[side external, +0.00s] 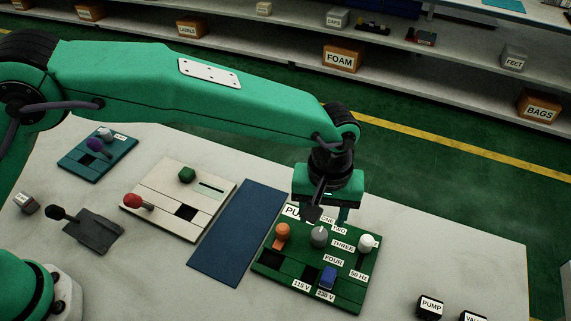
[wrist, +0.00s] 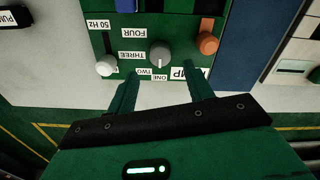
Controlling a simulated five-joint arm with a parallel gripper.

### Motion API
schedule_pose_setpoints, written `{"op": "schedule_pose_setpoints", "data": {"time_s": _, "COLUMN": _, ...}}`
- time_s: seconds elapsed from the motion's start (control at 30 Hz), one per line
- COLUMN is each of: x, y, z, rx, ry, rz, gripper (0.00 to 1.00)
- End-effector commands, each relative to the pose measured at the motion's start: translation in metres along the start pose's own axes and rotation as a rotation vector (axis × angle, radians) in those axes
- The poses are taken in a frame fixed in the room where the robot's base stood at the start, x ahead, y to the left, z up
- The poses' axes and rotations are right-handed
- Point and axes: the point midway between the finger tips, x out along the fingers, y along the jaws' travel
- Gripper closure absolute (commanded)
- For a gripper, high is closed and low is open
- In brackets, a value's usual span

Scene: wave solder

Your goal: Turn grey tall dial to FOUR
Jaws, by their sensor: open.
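The grey tall dial (side external: 319,237) stands on the green panel (side external: 341,297), between an orange knob and a white knob. It also shows in the wrist view (wrist: 160,54), where a small white mark on its edge appears to face the ONE label (wrist: 160,77). The labels TWO (wrist: 144,71), THREE (wrist: 133,56) and FOUR (wrist: 133,33) curve along one side of it. My gripper (side external: 328,214) is open and empty above the label side of the panel. In the wrist view its fingertips (wrist: 162,71) are spread either side of the dial's near edge, apart from it.
The orange knob (side external: 282,231) and white slider knob (side external: 368,243) stand close by the dial. A blue switch (side external: 328,275) is on the front part. A blue mat (side external: 238,232) and a cream panel (side external: 212,204) lie to the left. Small PUMP block (side external: 431,306) is at right.

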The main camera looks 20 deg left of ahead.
Motion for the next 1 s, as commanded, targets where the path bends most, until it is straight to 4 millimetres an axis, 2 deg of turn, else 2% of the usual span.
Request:
{"op": "schedule_pose_setpoints", "data": {"time_s": 0.3, "x": 0.039, "y": -0.001, "z": 0.0, "rx": 0.0, "ry": -0.001, "rz": -0.003, "gripper": 0.48}}
{"op": "schedule_pose_setpoints", "data": {"time_s": 0.5, "x": 0.056, "y": -0.001, "z": 0.0, "rx": 0.0, "ry": -0.001, "rz": -0.001, "gripper": 0.48}}
{"op": "schedule_pose_setpoints", "data": {"time_s": 0.9, "x": 0.062, "y": 0.0, "z": 0.0, "rx": 0.0, "ry": 0.0, "rz": 0.0, "gripper": 0.48}}
{"op": "schedule_pose_setpoints", "data": {"time_s": 1.0, "x": 0.062, "y": 0.0, "z": 0.0, "rx": 0.0, "ry": 0.0, "rz": 0.0, "gripper": 0.68}}
